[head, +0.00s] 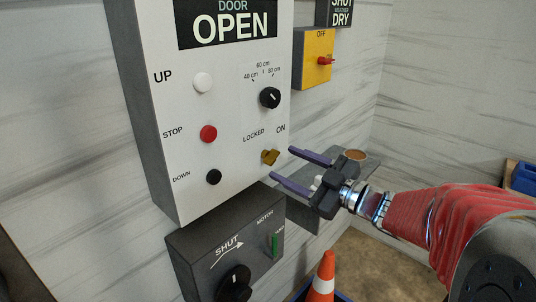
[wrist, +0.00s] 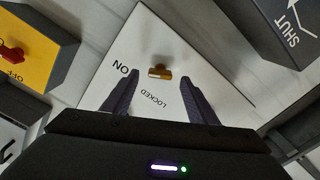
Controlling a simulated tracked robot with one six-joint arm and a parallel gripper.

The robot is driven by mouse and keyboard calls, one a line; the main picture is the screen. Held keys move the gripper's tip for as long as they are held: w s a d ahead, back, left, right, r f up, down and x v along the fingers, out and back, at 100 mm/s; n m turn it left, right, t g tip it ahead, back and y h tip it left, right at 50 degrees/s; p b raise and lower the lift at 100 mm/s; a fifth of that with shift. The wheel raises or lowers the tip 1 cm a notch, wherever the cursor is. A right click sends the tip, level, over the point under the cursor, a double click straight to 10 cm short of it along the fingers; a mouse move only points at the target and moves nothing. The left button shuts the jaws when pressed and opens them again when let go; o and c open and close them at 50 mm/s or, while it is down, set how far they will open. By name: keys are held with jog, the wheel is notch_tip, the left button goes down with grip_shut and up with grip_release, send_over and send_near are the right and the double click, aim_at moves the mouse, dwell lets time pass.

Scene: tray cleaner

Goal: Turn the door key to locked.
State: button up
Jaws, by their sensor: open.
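The door key (head: 270,157) is a small brass-coloured key low on the right of the white door control panel (head: 230,190), between the LOCKED and ON labels. In the head view its grip appears nearer the ON side, but its exact setting is hard to tell. It also shows in the wrist view (wrist: 160,72), just beyond and between my fingertips. My gripper (head: 281,163) is open, its two purple fingers pointing at the panel just right of the key. The fingers appear apart from the key. In the wrist view my gripper (wrist: 158,85) has nothing between its fingers.
The panel also has a black dial (head: 270,97) above the key and white, red and black buttons at left. A dark motor box (head: 190,245) with a knob is below. A yellow switch box (head: 314,65) is at right. An orange cone (head: 323,270) stands below.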

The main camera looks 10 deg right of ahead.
aim_at(270, 156)
jog(key=shift+x, duration=1.85)
jog(key=shift+c, duration=0.7)
jog(key=c, duration=0.9)
jog(key=shift+d, duration=0.2)
